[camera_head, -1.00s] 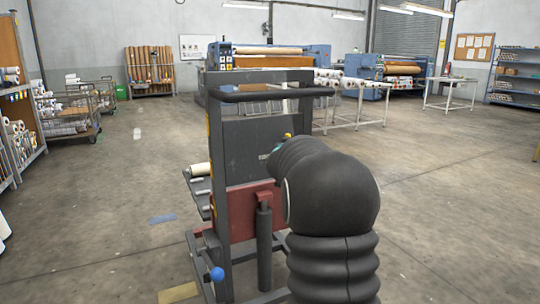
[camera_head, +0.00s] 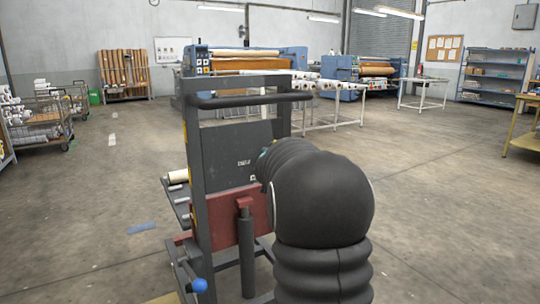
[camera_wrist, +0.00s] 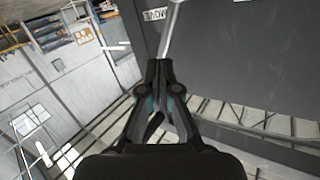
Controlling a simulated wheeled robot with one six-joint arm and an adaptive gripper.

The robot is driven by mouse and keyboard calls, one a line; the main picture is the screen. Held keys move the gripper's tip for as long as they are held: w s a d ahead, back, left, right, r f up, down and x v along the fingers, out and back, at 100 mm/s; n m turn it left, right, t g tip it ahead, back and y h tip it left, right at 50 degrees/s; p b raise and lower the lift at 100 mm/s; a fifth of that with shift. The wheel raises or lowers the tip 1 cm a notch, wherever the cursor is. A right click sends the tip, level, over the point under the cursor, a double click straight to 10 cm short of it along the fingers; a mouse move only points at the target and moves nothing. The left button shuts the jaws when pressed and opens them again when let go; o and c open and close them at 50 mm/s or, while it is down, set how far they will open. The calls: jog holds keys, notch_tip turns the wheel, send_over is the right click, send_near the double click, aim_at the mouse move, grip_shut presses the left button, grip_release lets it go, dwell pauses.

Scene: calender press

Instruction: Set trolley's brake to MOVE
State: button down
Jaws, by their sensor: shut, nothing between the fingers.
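The trolley (camera_head: 201,215) is a dark grey upright frame with a top push bar, a dark panel (camera_head: 228,150) and a red crosspiece. A small white label (camera_head: 244,162) on the panel is too small to read. A lever with a blue ball (camera_head: 200,285) sits low on its near side. In the wrist view, my gripper (camera_wrist: 159,62) is shut and empty. Its tips are at the lower end of a thin metal rod (camera_wrist: 171,32) in front of the dark panel; I cannot tell whether they touch. A tilted, partly blocked label (camera_wrist: 155,14) is beside the rod. My arm hides the gripper in the head view.
Blue calender machines (camera_head: 240,62) and white tables with rolls stand behind the trolley. Wire carts (camera_head: 45,120) are at the left, and a yellow table (camera_head: 525,130) is at the right edge. The floor to the right (camera_head: 450,200) is clear.

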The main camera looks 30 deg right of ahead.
jog(key=r+v, duration=0.1)
jog(key=v, duration=1)
jog(key=shift+s+d+r, duration=0.2)
jog(key=shift+s+r, duration=0.1)
jog(key=shift+r, duration=0.1)
jog(key=s+a+f+n+g+y, duration=0.2)
jog(key=s+a+f+y, duration=0.2)
jog(key=a+f, duration=0.3)
jog(key=s+a+f+n+g+y, duration=0.1)
jog(key=s+a+f+g+y, duration=0.2)
jog(key=a+f, duration=0.35)
jog(key=s+a+f+n+g+y, duration=0.1)
jog(key=s+a+n, duration=0.1)
jog(key=s+a, duration=0.3)
jog(key=s+a+f+n+g+y, duration=0.1)
jog(key=s+a, duration=0.4)
jog(key=s, duration=0.6)
jog(key=s+a+n, duration=0.3)
jog(key=s+a, duration=0.2)
jog(key=s, duration=0.3)
jog(key=shift+s+f+g+y, duration=0.25)
jog(key=shift+f+g+y, duration=0.15)
